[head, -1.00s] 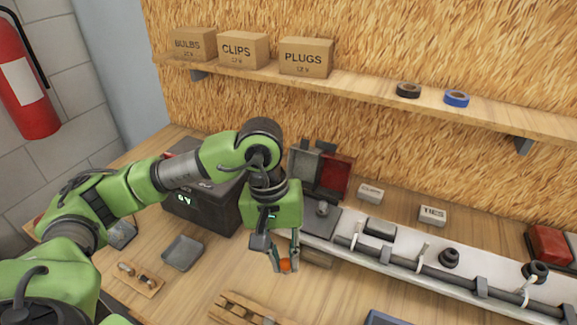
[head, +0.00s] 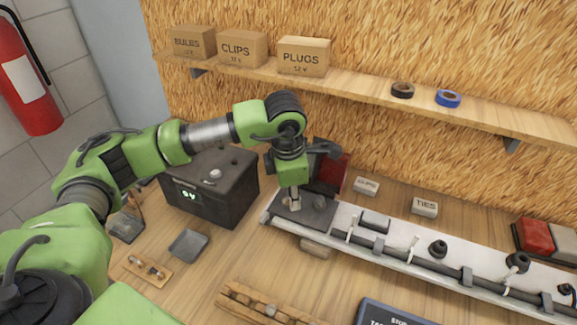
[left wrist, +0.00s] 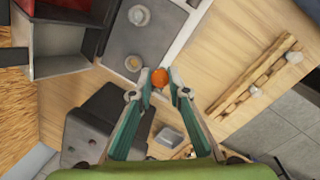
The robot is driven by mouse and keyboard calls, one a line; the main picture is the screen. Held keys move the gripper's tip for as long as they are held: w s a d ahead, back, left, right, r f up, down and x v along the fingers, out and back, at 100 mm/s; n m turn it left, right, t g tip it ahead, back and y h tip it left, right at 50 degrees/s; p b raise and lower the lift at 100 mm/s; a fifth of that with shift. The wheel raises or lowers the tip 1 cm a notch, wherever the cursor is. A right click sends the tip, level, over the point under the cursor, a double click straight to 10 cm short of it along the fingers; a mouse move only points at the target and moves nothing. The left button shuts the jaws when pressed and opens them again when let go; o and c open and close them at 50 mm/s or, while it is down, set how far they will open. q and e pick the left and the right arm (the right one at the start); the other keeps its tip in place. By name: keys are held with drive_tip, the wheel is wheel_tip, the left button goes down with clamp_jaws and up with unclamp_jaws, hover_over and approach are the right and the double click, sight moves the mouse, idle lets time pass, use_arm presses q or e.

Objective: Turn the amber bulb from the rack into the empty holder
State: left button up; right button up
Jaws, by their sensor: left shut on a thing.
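My left gripper (head: 294,208) is over the left end of a dark plate (head: 310,217) on the pale rail. In the left wrist view the gripper (left wrist: 160,84) is shut on the amber bulb (left wrist: 159,77), its orange glass showing between the fingertips. The bulb is hidden in the head view. The left wrist view shows two round holders on the plate: one (left wrist: 133,63) close to the bulb, the other (left wrist: 138,15) farther off. I cannot tell whether the bulb touches the nearer holder. The wooden rack (head: 240,293) lies at the front. My right gripper is out of view.
A dark battery box (head: 215,185) stands left of the plate. Grey and red lamp housings (head: 333,172) stand behind it. A cable (head: 395,255) runs along the rail to the right. A small grey tray (head: 188,243) lies on the open bench at the front left.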

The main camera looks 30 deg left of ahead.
use_arm(q)
drive_tip(key=shift+w+a+f+n+g+y, duration=0.15)
drive_tip(key=shift+w+a+f+n+y, duration=0.2)
drive_tip(key=shift+w+a+n, duration=0.9)
drive_tip(key=shift+w+a+f+n+g+y, duration=0.15)
drive_tip(key=shift+w+f+n, duration=0.35)
drive_tip(key=shift+n, duration=1.5)
drive_tip(key=shift+w+a+f+n+g+y, duration=0.1)
drive_tip(key=shift+w+a+f+n+y, duration=0.2)
drive_tip(key=shift+w+a+n, duration=0.95)
drive_tip(key=shift+s+d+f+n, duration=0.1)
drive_tip(key=shift+s+d+n, duration=0.3)
drive_tip(key=shift+d, duration=0.2)
drive_tip(key=shift+w+f+b, duration=0.1)
drive_tip(key=shift+f+b, duration=0.1)
drive_tip(key=shift+b, duration=0.1)
drive_tip(key=shift+f+b, duration=0.5)
drive_tip(key=shift+b, duration=0.05)
